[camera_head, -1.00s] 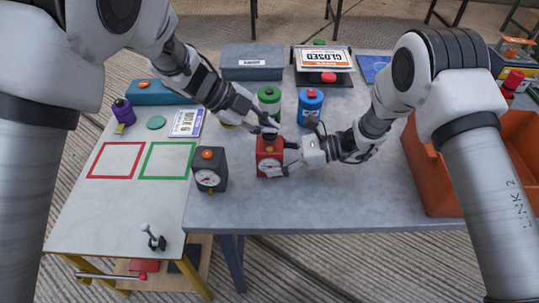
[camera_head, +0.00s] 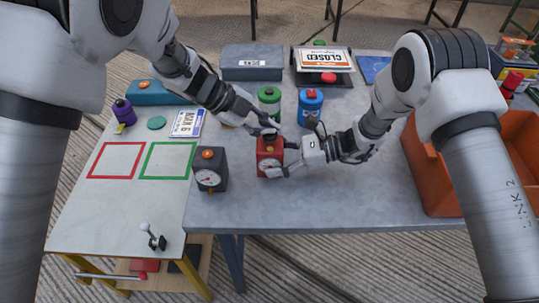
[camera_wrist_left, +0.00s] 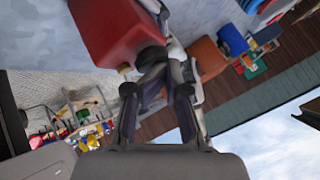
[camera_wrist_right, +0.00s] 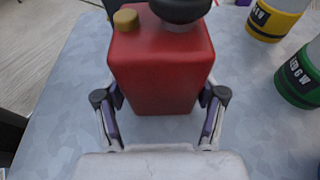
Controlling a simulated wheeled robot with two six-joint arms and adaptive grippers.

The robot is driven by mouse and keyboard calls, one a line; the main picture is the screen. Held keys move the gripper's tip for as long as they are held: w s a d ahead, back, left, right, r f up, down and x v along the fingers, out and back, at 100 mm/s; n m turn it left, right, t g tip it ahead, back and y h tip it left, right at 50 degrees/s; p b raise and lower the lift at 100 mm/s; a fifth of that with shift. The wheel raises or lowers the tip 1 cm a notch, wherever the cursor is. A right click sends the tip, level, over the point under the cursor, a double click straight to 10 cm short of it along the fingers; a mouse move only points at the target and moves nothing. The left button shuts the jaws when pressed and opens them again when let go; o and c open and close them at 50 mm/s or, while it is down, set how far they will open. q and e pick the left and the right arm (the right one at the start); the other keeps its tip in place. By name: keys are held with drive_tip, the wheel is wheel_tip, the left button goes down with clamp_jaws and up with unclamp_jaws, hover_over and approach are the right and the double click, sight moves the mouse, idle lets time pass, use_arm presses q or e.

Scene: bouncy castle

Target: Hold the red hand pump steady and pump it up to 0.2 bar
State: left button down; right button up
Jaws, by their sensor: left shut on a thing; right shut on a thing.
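The red hand pump (camera_head: 269,157) stands upright on the grey table, with a round white gauge on its front and a dark knob on top. It also shows in the right wrist view (camera_wrist_right: 163,70). My right gripper (camera_head: 281,160) is shut on the pump's body, one finger on each side. My left gripper (camera_head: 268,130) is above the pump, shut on its dark top knob (camera_wrist_right: 180,8). In the left wrist view the red body (camera_wrist_left: 115,30) is at the top, and the fingers (camera_wrist_left: 155,85) reach the dark knob. The gauge reading is too small to tell.
A dark box with a gauge and orange knob (camera_head: 210,170) stands just left of the pump. Blue (camera_head: 310,104) and green (camera_head: 269,98) canisters stand behind it. An orange crate (camera_head: 430,175) is at the right. The table front (camera_head: 330,210) is clear.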

use_arm(q)
drive_tip(key=shift+s+a+f, duration=0.1)
drive_tip(key=shift+f, duration=0.4)
drive_tip(key=shift+w+r, duration=0.15)
drive_tip(key=shift+r, duration=1.45)
drive_tip(key=shift+w+r, duration=0.1)
drive_tip(key=shift+r, duration=1.5)
drive_tip(key=shift+w, duration=0.1)
drive_tip(key=f, duration=0.4)
drive_tip(key=shift+s+f, duration=0.1)
drive_tip(key=shift+s, duration=0.1)
drive_tip(key=shift+s+f, duration=0.15)
drive_tip(key=shift+f, duration=0.65)
